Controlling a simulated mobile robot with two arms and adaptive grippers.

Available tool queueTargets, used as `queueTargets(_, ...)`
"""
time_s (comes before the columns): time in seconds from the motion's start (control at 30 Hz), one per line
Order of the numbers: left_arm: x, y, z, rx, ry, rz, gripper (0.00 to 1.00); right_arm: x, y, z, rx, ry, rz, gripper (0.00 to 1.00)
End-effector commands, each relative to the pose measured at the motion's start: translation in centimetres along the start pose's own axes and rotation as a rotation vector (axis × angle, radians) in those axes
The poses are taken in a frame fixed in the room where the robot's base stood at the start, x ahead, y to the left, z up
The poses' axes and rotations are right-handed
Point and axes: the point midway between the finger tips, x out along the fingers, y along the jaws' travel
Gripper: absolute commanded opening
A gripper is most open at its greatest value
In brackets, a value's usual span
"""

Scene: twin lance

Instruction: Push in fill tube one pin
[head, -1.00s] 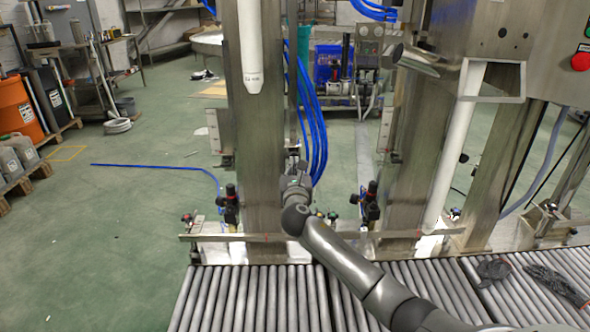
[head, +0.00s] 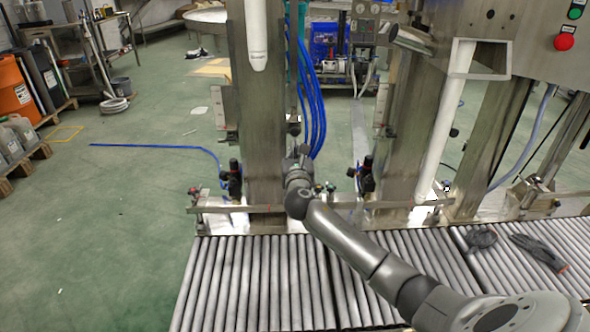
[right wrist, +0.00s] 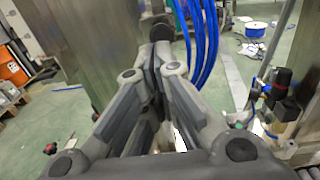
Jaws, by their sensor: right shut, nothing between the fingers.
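The white fill tube (head: 257,38) hangs with its tapered tip down in front of the left steel post in the head view. A dark round knob (head: 294,126), possibly the pin, is on the right side of that post. The knob also shows in the right wrist view (right wrist: 160,31), just beyond my fingertips. My right gripper (head: 302,153) is beside the post, just below the knob, and is small in the head view. Its fingers (right wrist: 158,58) are shut and empty in the right wrist view. I cannot tell whether they touch the knob. My left gripper is not in view.
Blue hoses (head: 314,95) run down close to the right of my right gripper. A second white tube (head: 444,120) slants beside the right post. A roller conveyor (head: 255,285) lies below my arm, with dark gloves (head: 538,251) on its right part. The green floor at left is mostly clear.

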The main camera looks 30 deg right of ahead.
Motion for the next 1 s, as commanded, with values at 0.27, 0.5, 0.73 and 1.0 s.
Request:
queueTargets(0.27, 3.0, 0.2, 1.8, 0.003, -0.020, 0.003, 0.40, -5.0, 0.0, 0.0, -0.001, 0.003, 0.001, 0.00)
queueTargets(0.5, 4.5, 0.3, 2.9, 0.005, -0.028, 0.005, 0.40, -7.9, 0.0, -0.1, -0.001, 0.003, 0.000, 0.00)
queueTargets(0.73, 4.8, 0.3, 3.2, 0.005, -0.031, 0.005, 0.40, -8.5, 0.0, -0.1, 0.000, 0.002, -0.002, 0.00)
queueTargets(1.0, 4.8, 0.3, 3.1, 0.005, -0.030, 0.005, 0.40, -10.4, -0.1, -6.6, 0.228, 0.159, -0.017, 0.00)
